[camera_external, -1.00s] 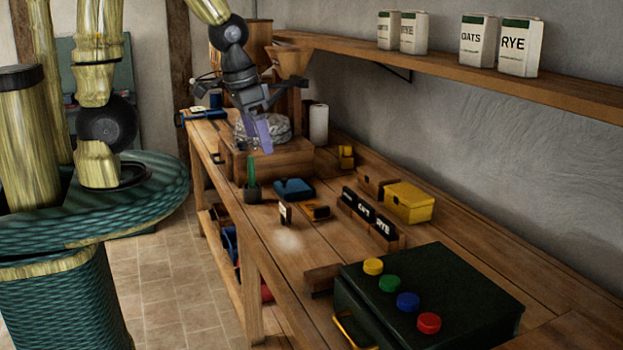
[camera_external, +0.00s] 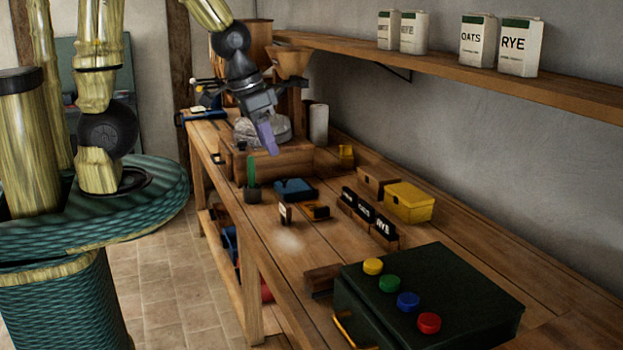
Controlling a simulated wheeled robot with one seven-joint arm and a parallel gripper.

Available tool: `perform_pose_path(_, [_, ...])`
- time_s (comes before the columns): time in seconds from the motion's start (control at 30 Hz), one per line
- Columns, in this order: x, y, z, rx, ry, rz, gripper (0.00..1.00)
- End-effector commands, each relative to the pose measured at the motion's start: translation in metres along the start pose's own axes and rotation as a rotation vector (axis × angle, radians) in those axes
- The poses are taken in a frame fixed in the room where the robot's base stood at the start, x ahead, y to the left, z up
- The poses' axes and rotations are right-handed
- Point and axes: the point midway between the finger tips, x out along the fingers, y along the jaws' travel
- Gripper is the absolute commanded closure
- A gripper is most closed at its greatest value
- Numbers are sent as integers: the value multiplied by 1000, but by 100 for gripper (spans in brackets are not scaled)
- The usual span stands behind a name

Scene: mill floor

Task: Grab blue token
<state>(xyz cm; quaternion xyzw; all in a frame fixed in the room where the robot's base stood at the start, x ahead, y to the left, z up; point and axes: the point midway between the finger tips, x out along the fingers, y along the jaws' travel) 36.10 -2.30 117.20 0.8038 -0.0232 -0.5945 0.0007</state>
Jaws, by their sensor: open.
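The blue token (camera_external: 408,301) is a small round disc on top of the dark green box (camera_external: 455,285) at the front right of the bench. It sits in a slanting row between a green token (camera_external: 389,284) and a red token (camera_external: 429,323), with a yellow token (camera_external: 373,266) at the far end. My gripper (camera_external: 268,140) is open, with purple fingers pointing down. It is above the wooden crate and grey stone at the back of the bench, far from the blue token. Nothing shows between its fingers.
Labelled upright blocks (camera_external: 366,213), a yellow box (camera_external: 409,202), a blue box (camera_external: 294,190) and a small cactus (camera_external: 252,180) stand on the bench between gripper and tokens. A wall shelf (camera_external: 480,83) with cartons overhangs the right side. The bench's front middle is mostly bare.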

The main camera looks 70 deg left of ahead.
Motion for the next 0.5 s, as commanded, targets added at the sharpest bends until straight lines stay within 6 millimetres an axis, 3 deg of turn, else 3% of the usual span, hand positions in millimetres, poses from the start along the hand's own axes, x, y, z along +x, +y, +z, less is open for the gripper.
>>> perform_pose_path(0.03, [17,16,-2,25,35,23,56])
perform_pose_path(0.2, [50,78,-19,88,196,107,56])
perform_pose_path(0.5, [87,177,-23,155,467,205,56])
